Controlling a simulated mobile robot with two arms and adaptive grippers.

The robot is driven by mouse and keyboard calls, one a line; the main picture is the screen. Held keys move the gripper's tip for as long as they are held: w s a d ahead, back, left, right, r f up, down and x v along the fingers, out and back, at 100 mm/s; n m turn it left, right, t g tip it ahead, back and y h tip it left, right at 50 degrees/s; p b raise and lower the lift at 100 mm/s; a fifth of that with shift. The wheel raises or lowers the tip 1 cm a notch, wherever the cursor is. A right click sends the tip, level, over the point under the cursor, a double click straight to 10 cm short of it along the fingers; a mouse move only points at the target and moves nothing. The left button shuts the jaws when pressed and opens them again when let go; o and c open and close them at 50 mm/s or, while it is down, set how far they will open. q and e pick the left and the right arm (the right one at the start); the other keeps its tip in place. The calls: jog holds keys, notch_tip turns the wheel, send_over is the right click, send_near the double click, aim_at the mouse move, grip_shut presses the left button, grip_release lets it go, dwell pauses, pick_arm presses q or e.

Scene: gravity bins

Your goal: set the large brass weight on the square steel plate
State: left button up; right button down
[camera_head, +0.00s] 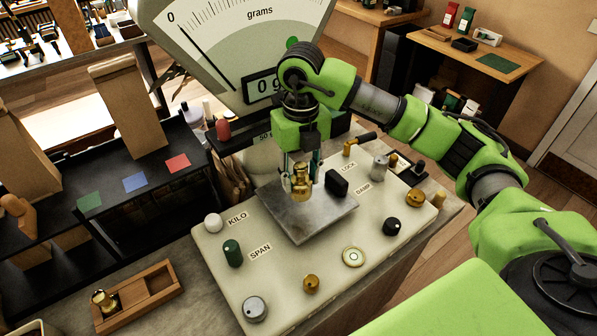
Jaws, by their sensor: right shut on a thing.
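My right gripper (301,168) points down over the scale and is shut on a brass weight (301,184), which it holds upright. The weight is over the back half of the square steel plate (308,222). Whether its base touches the plate or hangs just above cannot be told from this angle. The plate is otherwise bare. A smaller-looking brass weight (104,301) sits in the wooden holder (150,288) at lower left, beside an empty slot. My left gripper is not in view.
The cream scale panel (300,275) carries several knobs, including a black block (336,183) close to the plate's right corner. The large dial (235,40) stands behind, its small display showing 0. Paper bags (128,105) and a dark shelf are at left.

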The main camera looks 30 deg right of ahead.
aim_at(300, 196)
jog(key=shift+w+f+b, duration=0.1)
jog(key=shift+f+b, duration=0.4)
jog(key=shift+b, duration=0.15)
notch_tip(300, 196, down, 4)
jog(key=b, duration=0.3)
jog(key=shift+r, duration=0.25)
jog(key=shift+f+b, duration=0.55)
jog(key=shift+f, duration=0.2)
pick_arm(q)
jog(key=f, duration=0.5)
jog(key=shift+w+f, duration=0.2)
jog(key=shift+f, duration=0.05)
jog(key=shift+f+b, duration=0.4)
jog(key=shift+b, duration=0.1)
pick_arm(e)
jog(key=shift+f, duration=0.45)
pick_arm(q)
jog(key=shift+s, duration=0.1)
pick_arm(e)
jog(key=c, duration=1.3)
grip_release()
